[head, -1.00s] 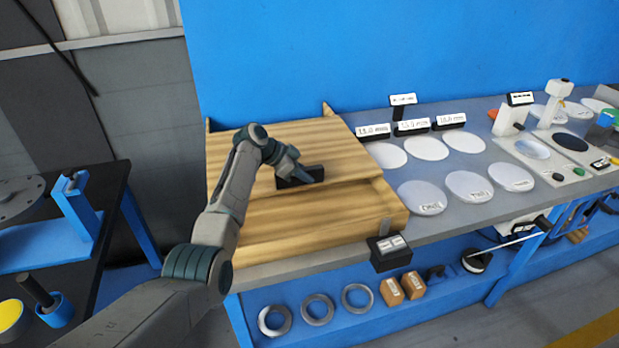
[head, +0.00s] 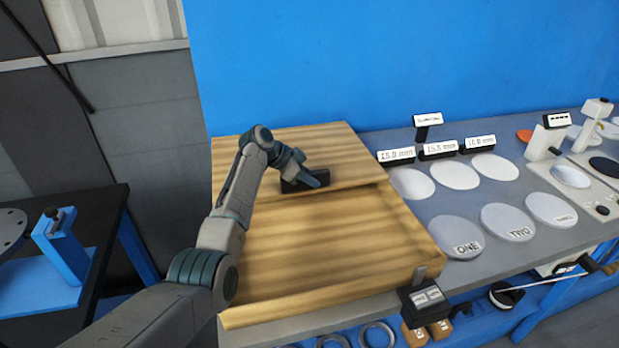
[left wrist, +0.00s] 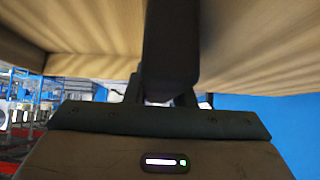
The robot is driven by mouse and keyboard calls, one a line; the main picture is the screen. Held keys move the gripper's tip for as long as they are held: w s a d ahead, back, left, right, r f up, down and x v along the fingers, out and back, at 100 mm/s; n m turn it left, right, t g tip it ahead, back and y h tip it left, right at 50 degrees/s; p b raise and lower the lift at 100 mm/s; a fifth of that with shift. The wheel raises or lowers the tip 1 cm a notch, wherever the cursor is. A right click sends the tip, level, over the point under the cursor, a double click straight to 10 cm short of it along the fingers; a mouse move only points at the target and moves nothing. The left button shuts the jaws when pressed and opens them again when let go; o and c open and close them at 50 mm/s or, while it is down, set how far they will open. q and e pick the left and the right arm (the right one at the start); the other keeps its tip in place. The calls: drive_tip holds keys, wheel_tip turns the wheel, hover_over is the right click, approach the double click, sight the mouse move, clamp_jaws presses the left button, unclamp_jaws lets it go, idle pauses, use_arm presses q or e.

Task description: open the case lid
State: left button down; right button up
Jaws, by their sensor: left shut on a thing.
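The wooden case (head: 330,240) stands on the bench in the middle of the head view. Its lid (head: 235,168) is a wooden panel at the back, with its near edge above a lower wooden panel. I cannot tell the lid's exact angle. A dark handle (head: 292,186) is on the lid near this edge. My left gripper (head: 312,180) is shut on the handle and partly hides it. In the left wrist view the dark bar (left wrist: 172,50) is close to the camera, with wooden surfaces (left wrist: 260,50) around it. My right gripper is not in view.
Round discs (head: 453,237), some marked, lie right of the case with small label stands (head: 396,155) behind. A black labelled block (head: 426,297) is at the case's front right corner. A blue wall (head: 400,60) rises behind. A blue holder (head: 65,258) stands at left.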

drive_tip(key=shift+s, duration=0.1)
use_arm(q)
drive_tip(key=c, duration=1.2)
unclamp_jaws()
drive_tip(key=shift+a+r, duration=0.15)
drive_tip(key=shift+a, duration=0.05)
drive_tip(key=b+v, duration=0.1)
drive_tip(key=v, duration=0.7)
drive_tip(key=shift+s+a+r+b, duration=0.1)
drive_tip(key=shift+a+r+b, duration=0.15)
drive_tip(key=shift+b, duration=0.15)
drive_tip(key=shift+s+a+r, duration=0.1)
drive_tip(key=shift+a+r, duration=0.15)
drive_tip(key=shift+r, duration=0.05)
drive_tip(key=shift+s+a+r, duration=0.1)
drive_tip(key=shift+a+r, duration=0.1)
drive_tip(key=shift+r, duration=0.1)
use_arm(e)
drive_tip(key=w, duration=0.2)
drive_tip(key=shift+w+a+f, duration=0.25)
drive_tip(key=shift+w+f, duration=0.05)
